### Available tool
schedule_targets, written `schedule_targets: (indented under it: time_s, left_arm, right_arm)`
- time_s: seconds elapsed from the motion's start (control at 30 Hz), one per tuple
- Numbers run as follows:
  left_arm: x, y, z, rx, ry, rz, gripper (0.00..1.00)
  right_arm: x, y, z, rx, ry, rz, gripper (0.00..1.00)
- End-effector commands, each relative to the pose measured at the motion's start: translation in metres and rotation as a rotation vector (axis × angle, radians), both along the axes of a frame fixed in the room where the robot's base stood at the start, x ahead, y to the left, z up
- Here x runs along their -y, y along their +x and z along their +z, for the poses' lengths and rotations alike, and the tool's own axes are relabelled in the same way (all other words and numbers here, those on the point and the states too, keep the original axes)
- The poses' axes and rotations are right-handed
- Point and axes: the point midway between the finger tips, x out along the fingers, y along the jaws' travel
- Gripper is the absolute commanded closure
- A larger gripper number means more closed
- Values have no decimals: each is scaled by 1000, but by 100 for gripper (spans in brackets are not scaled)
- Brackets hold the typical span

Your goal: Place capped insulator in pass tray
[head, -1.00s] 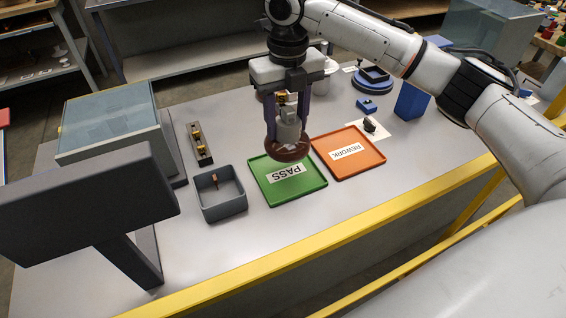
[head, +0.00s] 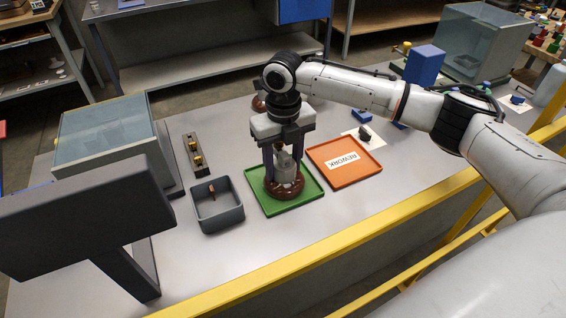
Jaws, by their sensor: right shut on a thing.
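The capped insulator (head: 285,187) has a brown ribbed disc at the bottom and a grey metal cap on top. It is upright, over the middle of the green pass tray (head: 257,205), and its disc looks down at the tray floor; I cannot tell whether it touches. My right gripper (head: 284,168) points down and is shut on the insulator, with a dark finger on each side of the cap. The tray's PASS label is hidden behind the insulator. My left gripper is not in view.
The orange rework tray (head: 370,176) lies just right of the pass tray. A grey open bin (head: 219,219) with a small part inside stands to the left. A dark monitor (head: 90,215) is at the front left. A yellow rail (head: 330,240) runs along the front edge.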

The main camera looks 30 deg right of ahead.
Motion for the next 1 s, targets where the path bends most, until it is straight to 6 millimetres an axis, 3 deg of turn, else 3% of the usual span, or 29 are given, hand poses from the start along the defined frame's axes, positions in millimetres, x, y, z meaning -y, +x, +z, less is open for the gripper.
schedule_targets:
  time_s: [0.17,0.2,0.3,0.67,0.77,1.0]
  left_arm:
    - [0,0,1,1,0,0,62]
    - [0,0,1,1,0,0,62]
    - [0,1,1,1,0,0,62]
    - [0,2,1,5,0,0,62]
    - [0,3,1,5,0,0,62]
    - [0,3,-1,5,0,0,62]
  right_arm:
    - [-1,1,2,4,2,0,100]
    - [0,0,-1,1,0,0,50]
    - [0,0,-1,0,0,0,36]
    - [0,0,4,1,1,0,36]
    - [-1,1,17,3,1,0,36]
    - [-1,1,69,5,2,0,36]
